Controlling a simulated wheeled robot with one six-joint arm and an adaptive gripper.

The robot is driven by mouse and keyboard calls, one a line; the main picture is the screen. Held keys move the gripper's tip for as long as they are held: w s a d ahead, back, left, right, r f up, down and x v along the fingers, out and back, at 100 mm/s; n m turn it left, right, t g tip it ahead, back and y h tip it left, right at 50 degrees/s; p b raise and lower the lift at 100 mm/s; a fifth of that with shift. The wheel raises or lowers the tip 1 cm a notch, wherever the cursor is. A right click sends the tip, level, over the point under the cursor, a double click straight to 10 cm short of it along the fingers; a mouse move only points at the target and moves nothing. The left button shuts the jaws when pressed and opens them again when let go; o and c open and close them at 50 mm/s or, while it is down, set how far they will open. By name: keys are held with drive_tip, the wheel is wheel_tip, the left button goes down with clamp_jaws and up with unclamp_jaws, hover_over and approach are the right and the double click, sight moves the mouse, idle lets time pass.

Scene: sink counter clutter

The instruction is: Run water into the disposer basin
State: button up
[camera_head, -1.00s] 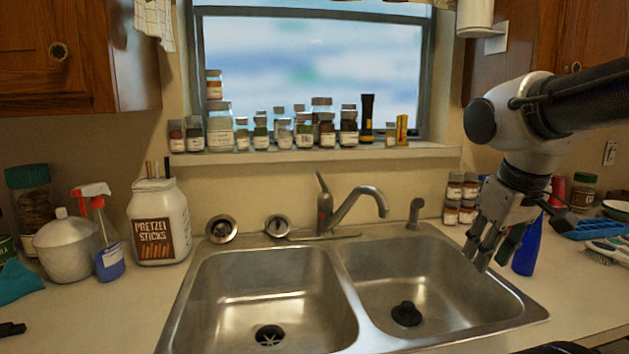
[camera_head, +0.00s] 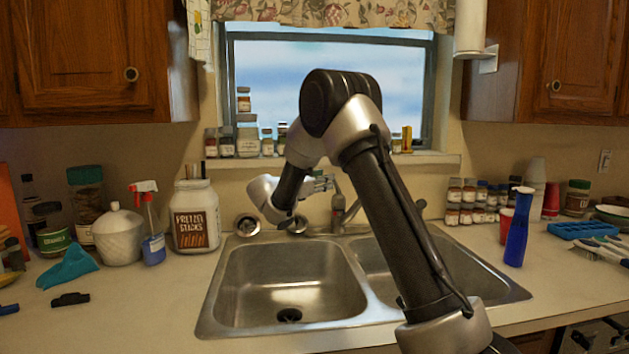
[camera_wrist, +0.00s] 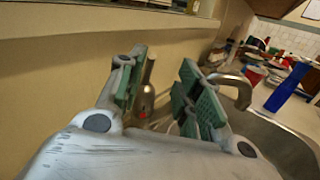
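The faucet (camera_head: 338,212) stands behind the sink, its spout mostly hidden by my arm in the head view. In the wrist view its upright lever (camera_wrist: 149,72) shows between my fingers, and its curved spout (camera_wrist: 240,88) is to their right. My gripper (camera_head: 326,183) is open at lever height; I cannot tell whether a finger touches the lever. The left basin (camera_head: 250,280) has a dark drain (camera_head: 289,315). The right basin (camera_head: 480,285) is partly covered by my arm, which hides its drain area. I cannot tell which is the disposer basin. No water shows.
A blue bottle (camera_head: 518,232) and several spice jars (camera_head: 470,205) stand right. More jars (camera_head: 247,137) line the window sill behind my arm.

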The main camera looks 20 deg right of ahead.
sight(335, 183)
drive_tip(key=shift+t, duration=0.3)
drive_tip(key=x, duration=0.4)
drive_tip(key=w+x, duration=0.1)
drive_tip(key=x, duration=0.2)
drive_tip(key=shift+w+a+f, duration=0.1)
drive_tip(key=shift+a+f, duration=0.05)
drive_tip(key=shift+f, duration=0.05)
clamp_jaws()
